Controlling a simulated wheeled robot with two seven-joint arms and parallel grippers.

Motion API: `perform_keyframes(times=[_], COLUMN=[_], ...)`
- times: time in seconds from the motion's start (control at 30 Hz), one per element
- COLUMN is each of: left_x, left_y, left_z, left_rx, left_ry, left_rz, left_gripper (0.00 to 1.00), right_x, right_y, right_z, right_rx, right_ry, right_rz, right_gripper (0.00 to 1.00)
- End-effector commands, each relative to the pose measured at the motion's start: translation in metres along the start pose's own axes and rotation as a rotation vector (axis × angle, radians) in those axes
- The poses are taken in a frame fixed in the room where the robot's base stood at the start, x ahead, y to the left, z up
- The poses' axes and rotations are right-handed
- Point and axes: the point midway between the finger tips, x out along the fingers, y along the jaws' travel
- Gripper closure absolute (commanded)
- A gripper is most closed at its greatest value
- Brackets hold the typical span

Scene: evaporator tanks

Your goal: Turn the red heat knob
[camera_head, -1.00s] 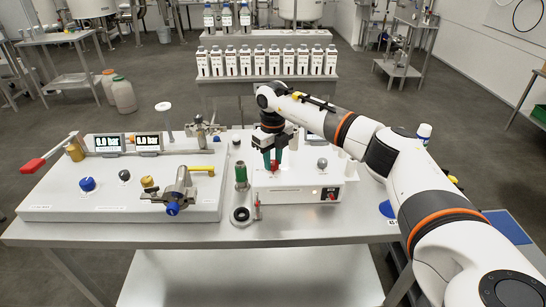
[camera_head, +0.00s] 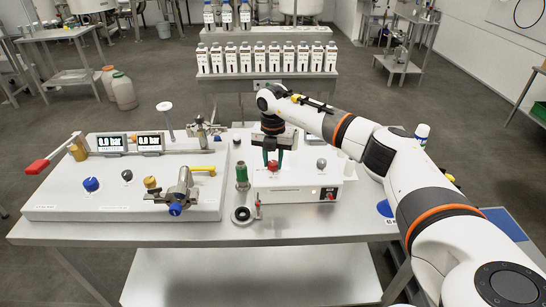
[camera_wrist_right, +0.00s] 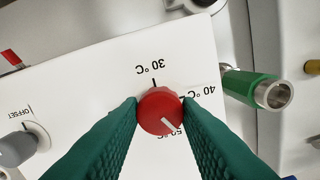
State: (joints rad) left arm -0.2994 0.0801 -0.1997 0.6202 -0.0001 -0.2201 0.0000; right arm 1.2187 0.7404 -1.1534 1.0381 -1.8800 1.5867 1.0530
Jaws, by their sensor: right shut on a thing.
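The red heat knob (camera_head: 273,168) sits on top of the white box (camera_head: 300,196) on the right part of the bench. In the right wrist view the knob (camera_wrist_right: 160,111) lies between the two green fingertips, which touch its sides. Its white pointer line aims toward the lower right, near a partly hidden 50 °C label. The 30 °C label (camera_wrist_right: 150,68) and 40 °C label (camera_wrist_right: 198,93) are readable upside down. My right gripper (camera_head: 273,162) is shut on the knob from above. My left gripper is out of view.
A grey offset knob (camera_head: 321,163) stands right of the red knob. A green-sleeved metal fitting (camera_head: 241,178) stands close to the box's left side. A white panel (camera_head: 110,207) with a blue knob (camera_head: 91,184) and a metal valve is further left. A bottle (camera_head: 421,134) stands behind my right arm.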

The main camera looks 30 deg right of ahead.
Motion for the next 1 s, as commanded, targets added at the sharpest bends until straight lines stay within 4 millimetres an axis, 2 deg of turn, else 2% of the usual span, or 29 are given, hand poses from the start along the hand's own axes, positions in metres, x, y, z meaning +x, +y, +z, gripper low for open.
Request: perform_keyframes(times=[0.2, 0.5, 1.0], left_x=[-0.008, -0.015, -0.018], left_y=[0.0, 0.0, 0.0], left_z=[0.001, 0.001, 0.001], left_rx=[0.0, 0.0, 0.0], left_ry=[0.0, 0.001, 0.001], left_rz=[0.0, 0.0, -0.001], left_gripper=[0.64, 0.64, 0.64], right_x=[-0.003, -0.002, -0.002], right_y=[0.0, 0.0, 0.0], right_z=[-0.001, -0.001, -0.001], right_rx=[0.198, 0.405, 0.525], right_ry=[0.002, 0.002, 0.003], right_rz=[-0.002, -0.004, -0.004], right_gripper=[0.92, 0.92, 0.92])
